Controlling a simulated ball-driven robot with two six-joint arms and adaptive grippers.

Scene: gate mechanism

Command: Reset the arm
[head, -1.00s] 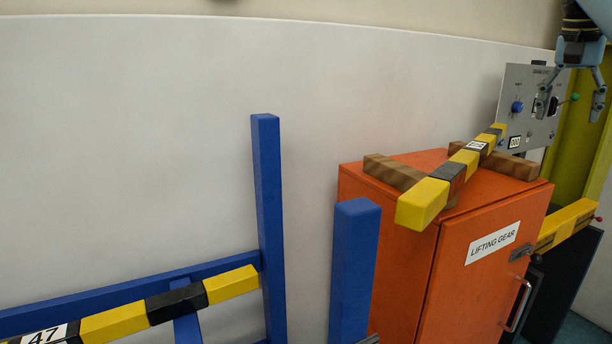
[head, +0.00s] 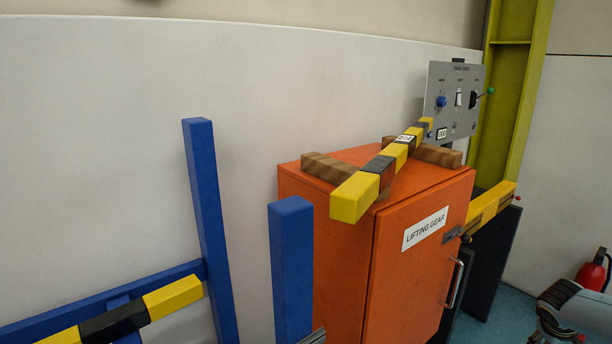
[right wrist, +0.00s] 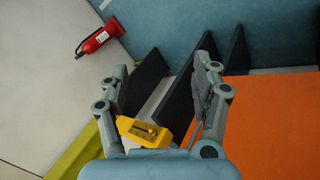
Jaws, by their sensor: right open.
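A yellow-and-black striped bar (head: 350,198) lies on wooden blocks (head: 335,169) on top of the orange "LIFTING GEAR" cabinet (head: 330,235). Another striped bar (head: 172,297) lies along the blue frame (head: 205,190) at lower left. A grey control panel (head: 452,110) on the wall has a blue knob and a green-tipped lever. In the right wrist view my right gripper (right wrist: 165,75) is open and empty, above a yellow piece (right wrist: 141,131). My left gripper is not in view.
Dark upright panels (head: 491,262) stand right of the cabinet. A yellow-green column (head: 505,105) rises behind the control panel. A red fire extinguisher (head: 592,271) stands at the far right and shows in the right wrist view (right wrist: 98,40). Floor shows between the panels and the extinguisher.

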